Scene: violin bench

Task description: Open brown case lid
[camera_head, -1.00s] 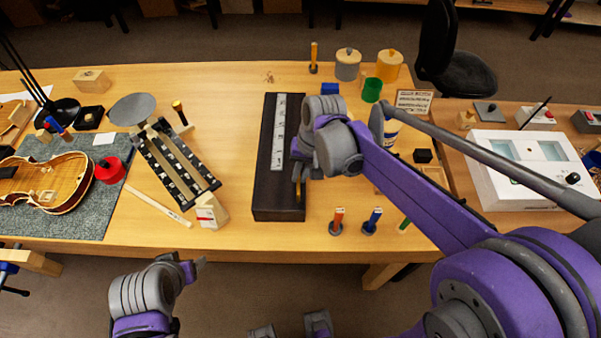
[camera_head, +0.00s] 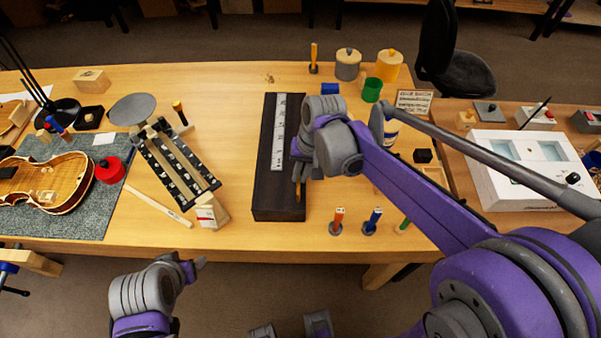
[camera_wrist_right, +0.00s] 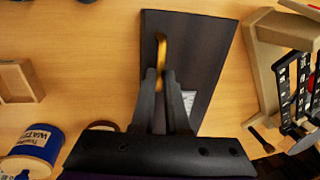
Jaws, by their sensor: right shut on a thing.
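The brown case (camera_head: 268,201) is a long, dark box lying lengthwise on the bench, with its lid down. A pale printed strip (camera_head: 279,132) lies along its top. My right gripper (camera_head: 299,178) is over the right side of the case. In the right wrist view, the right gripper (camera_wrist_right: 161,82) is shut on a brass handle (camera_wrist_right: 161,46) on the dark case lid (camera_wrist_right: 195,50). My arm hides part of the case's right edge in the head view. My left gripper (camera_head: 199,264) is at the lower left, off the bench front and away from the case; its fingers are too small to read.
A violin body (camera_head: 45,183) lies on a grey mat at far left.

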